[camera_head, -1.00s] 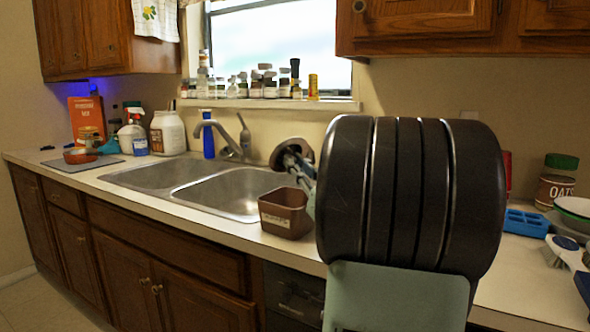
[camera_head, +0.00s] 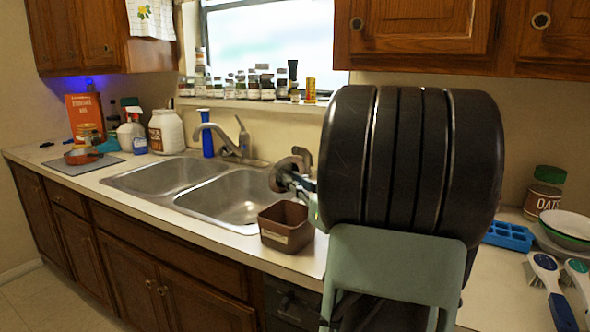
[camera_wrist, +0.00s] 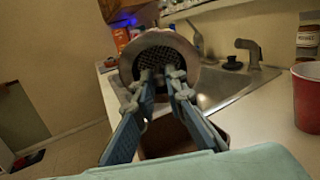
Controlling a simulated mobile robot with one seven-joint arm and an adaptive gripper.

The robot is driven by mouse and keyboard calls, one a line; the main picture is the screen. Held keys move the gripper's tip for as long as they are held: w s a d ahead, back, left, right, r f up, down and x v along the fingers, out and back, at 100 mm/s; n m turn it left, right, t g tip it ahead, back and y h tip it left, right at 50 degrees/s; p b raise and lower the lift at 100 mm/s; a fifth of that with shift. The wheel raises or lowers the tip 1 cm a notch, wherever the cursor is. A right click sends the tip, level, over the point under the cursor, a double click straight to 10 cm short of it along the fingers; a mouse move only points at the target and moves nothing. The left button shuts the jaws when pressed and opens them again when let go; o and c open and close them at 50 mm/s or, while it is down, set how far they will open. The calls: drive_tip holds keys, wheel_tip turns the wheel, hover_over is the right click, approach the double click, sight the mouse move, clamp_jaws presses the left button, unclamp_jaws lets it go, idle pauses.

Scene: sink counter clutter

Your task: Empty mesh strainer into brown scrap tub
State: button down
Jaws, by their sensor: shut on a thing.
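The mesh strainer (camera_head: 277,180), with a round metal rim, is in my gripper (camera_head: 296,183), above the counter near the right sink basin. The wrist view shows the strainer's rim (camera_wrist: 191,48) and dark mesh just beyond my fingertips (camera_wrist: 160,80). My gripper is shut on it. The strainer is tilted on its side; I cannot tell what it holds. The brown scrap tub (camera_head: 285,228) stands on the counter right of the sink, below the strainer. In the wrist view the tub (camera_wrist: 168,138) is partly hidden behind my fingers.
A double sink (camera_head: 235,195) with a faucet (camera_head: 225,140) lies left of the tub. A red cup (camera_wrist: 307,95) stands to the right in the wrist view. A blue tray (camera_head: 508,235), stacked bowls (camera_head: 568,225) and brushes (camera_head: 545,268) occupy the right counter.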

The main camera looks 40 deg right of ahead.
sight(288, 162)
drive_tip(key=shift+w+r+g+p, duration=0.1)
drive_tip(key=shift+r+g+p, duration=0.55)
drive_tip(key=shift+p, duration=2.5)
drive_tip(key=shift+s+r+g+p, duration=0.1)
drive_tip(key=shift+g+p, duration=1.05)
drive_tip(key=shift+p, duration=2.05)
drive_tip(key=shift+w+r+g+p, duration=0.1)
drive_tip(key=shift+r+g+p, duration=0.55)
drive_tip(key=shift+p, duration=2.5)
drive_tip(key=g+p, duration=0.3)
drive_tip(key=p, duration=0.5)
drive_tip(key=shift+w+y, duration=0.15)
drive_tip(key=shift+y, duration=0.15)
